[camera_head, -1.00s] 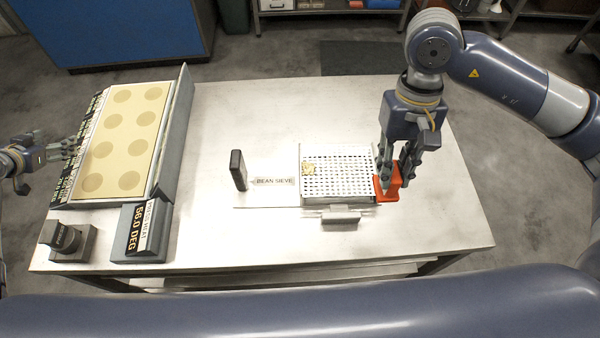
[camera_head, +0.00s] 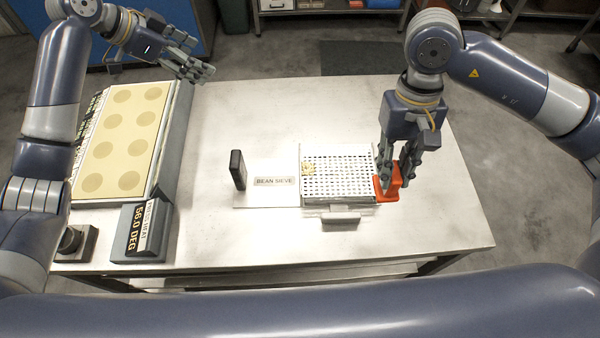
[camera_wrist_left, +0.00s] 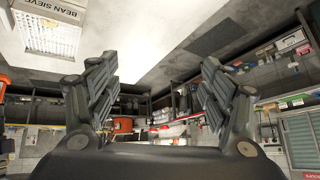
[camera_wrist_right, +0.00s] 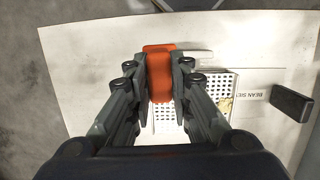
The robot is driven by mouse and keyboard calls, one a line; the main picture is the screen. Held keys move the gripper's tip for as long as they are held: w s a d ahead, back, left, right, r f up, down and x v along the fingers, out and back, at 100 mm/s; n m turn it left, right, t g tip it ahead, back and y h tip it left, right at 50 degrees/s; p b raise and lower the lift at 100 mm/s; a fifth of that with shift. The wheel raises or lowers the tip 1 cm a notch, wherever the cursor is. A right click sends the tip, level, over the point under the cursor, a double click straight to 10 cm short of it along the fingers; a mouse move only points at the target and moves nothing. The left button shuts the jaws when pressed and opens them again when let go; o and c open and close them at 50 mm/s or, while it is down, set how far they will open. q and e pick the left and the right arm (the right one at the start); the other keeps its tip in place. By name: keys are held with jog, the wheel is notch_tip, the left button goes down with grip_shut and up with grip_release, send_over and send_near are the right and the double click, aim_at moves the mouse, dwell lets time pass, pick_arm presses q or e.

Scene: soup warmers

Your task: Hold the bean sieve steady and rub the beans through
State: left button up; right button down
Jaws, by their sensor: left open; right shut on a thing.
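The bean sieve (camera_head: 340,180) is a white perforated tray in the middle of the table. A plate lettered BEAN SIEVE (camera_head: 273,181) and a black upright handle (camera_head: 238,170) are on its left. A small pale yellow clump of beans (camera_head: 308,169) lies at the sieve's left side. My right gripper (camera_head: 392,176) is shut on an orange-red block-like tool (camera_head: 386,190) at the sieve's right edge; the tool also shows in the right wrist view (camera_wrist_right: 159,75). My left gripper (camera_head: 196,67) is open and empty, raised over the table's far left corner, well apart from the handle.
A warmer with a cream top of round spots (camera_head: 122,140) stands on the table's left. A display reading 56.0 DEG (camera_head: 141,232) and a dark knob (camera_head: 72,240) are in front of it. A grey block (camera_head: 340,219) sits before the sieve. The table's back (camera_head: 270,115) is clear.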

pick_arm(q)
jog(key=s+d+r+m+g, duration=0.1)
jog(key=s+d+r+m, duration=0.1)
jog(key=s+d, duration=0.15)
jog(key=m+g+y, duration=0.4)
jog(key=y, duration=0.3)
send_over(246, 176)
notch_tip(246, 176, down, 14)
jog(key=shift+a+r, duration=0.1)
jog(key=shift+a, duration=0.05)
jog(key=shift+s+f, duration=0.2)
jog(key=shift+f, duration=0.4)
notch_tip(246, 176, down, 11)
jog(key=shift+w+r, duration=0.1)
jog(key=c, duration=1.7)
jog(key=shift+o, duration=0.2)
